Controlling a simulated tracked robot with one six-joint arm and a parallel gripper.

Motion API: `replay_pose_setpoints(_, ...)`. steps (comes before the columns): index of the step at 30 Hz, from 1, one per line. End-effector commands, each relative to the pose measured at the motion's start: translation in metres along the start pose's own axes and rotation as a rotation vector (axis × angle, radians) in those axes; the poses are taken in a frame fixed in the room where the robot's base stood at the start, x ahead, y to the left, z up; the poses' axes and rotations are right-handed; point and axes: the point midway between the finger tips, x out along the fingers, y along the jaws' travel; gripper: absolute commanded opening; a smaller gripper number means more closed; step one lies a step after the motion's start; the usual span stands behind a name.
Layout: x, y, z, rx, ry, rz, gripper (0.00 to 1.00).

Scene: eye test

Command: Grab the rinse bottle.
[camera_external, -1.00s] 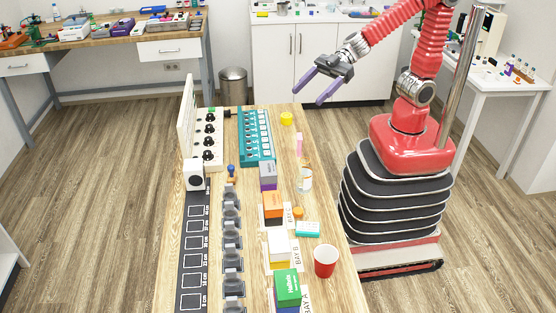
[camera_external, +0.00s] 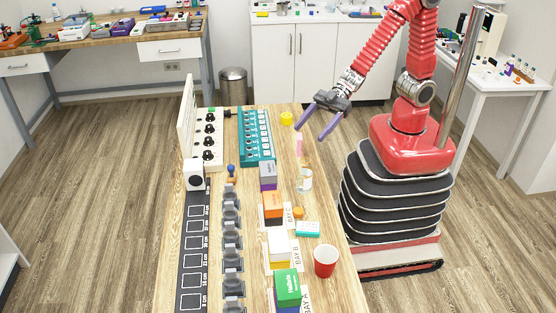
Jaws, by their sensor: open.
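My gripper (camera_external: 312,128) is open and empty, with its two purple fingers apart and pointing down-left over the right edge of the table's far half. A small pink item (camera_external: 299,146) stands on the table just below and left of the fingertips, with a gap in the picture. A whitish, partly clear container (camera_external: 305,180) stands nearer the camera along the same edge. I cannot tell for sure which of these, if either, is the rinse bottle; both are too small to make out.
The wooden table (camera_external: 342,293) holds a yellow cup (camera_external: 287,118), a teal rack (camera_external: 256,138), stacked boxes (camera_external: 288,288), an orange lid (camera_external: 298,213), a teal box (camera_external: 307,229) and a red cup (camera_external: 325,260). The right edge strip is partly clear.

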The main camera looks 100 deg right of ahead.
Motion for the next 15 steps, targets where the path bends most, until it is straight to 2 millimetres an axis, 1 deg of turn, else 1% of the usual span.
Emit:
replay_pose_setpoints(1, 0.006, 0.000, 0.015, 0.005, -0.008, -0.002, 0.67)
replay_pose_setpoints(3, 0.012, 0.000, 0.031, 0.005, -0.007, -0.001, 0.67)
replay_pose_setpoints(15, 0.043, 0.000, 0.106, 0.003, -0.005, -0.001, 0.67)
